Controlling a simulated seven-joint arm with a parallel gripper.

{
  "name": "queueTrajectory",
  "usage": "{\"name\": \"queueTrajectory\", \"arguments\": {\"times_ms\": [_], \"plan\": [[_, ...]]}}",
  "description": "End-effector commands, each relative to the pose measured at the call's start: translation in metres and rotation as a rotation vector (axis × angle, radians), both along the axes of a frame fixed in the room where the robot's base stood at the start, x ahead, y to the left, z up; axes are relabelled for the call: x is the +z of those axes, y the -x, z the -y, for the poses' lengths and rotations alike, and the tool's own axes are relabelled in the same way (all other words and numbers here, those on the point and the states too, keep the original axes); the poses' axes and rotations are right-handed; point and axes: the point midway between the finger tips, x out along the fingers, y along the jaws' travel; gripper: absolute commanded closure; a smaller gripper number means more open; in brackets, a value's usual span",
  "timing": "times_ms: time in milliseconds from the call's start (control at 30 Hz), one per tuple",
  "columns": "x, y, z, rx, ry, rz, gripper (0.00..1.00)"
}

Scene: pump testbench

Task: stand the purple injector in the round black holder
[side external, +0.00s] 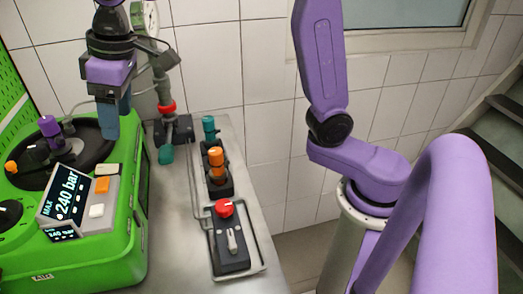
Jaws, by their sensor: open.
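The purple injector (49,127) shows as a purple-capped piece, roughly upright with a slight tilt, at the black round area on top of the green pump bench. Its lower end is small and dark among black parts, so I cannot tell whether it is seated. The round black holder (88,142) appears to be this wide dark disc; I cannot tell its exact socket. My gripper (109,134) points down with blue fingers, to the right of the injector and apart from it, over the disc's right side. It is open, with nothing seen between its fingers.
The green bench (125,225) carries a 240 bar display (66,200). An orange-tipped part (11,167) lies at left. A gauge stand (166,107), a teal-topped piece (208,128), an orange-topped piece (216,160) and a red-knobbed box (230,240) occupy the metal table.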

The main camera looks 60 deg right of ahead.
Motion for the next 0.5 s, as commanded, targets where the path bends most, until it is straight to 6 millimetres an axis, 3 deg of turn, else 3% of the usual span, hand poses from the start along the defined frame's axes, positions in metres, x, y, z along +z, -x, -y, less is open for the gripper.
{"name": "queueTrajectory", "arguments": {"times_ms": [267, 500], "plan": [[-0.042, 0.093, 0.058, 0.173, 0.050, -0.060, 0.35], [-0.083, 0.176, 0.121, 0.317, 0.098, -0.109, 0.35]]}}
